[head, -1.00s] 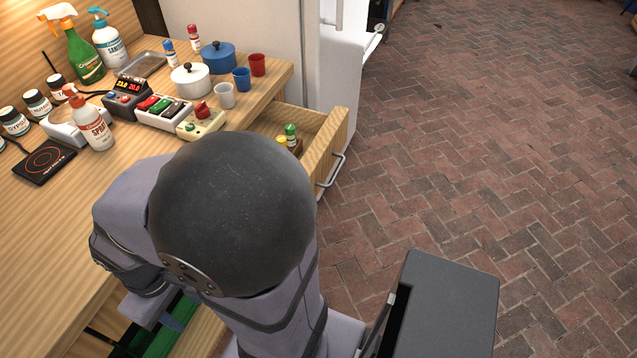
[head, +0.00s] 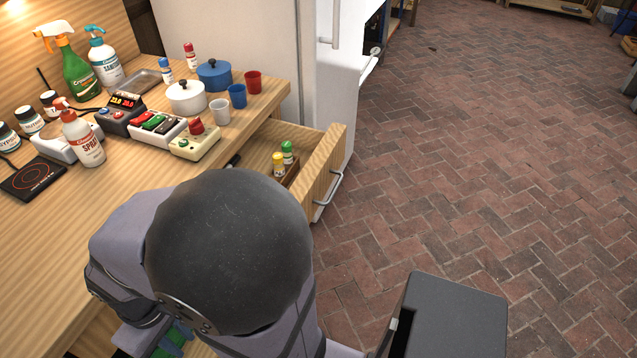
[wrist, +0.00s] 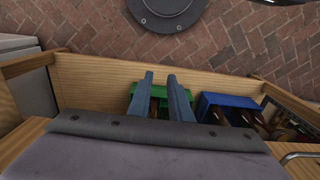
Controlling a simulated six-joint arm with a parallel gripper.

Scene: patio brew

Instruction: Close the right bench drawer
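The right bench drawer (head: 325,165) is pulled out from the bench, beside the white cabinet in the head view. Its metal handle (head: 328,197) faces the brick floor. A yellow-capped bottle (head: 279,165) and a green-capped bottle (head: 287,153) stand inside it. My arm hides its near part. In the head view the fingers are mostly hidden, low left.
The bench top (head: 130,205) carries a white pot (head: 186,98), a blue pot (head: 214,75), cups, spray bottles, switch boxes and a hotplate (head: 33,178). A blue bin (wrist: 230,103) lies beside the green one. The brick floor (head: 470,150) right of the drawer is clear.

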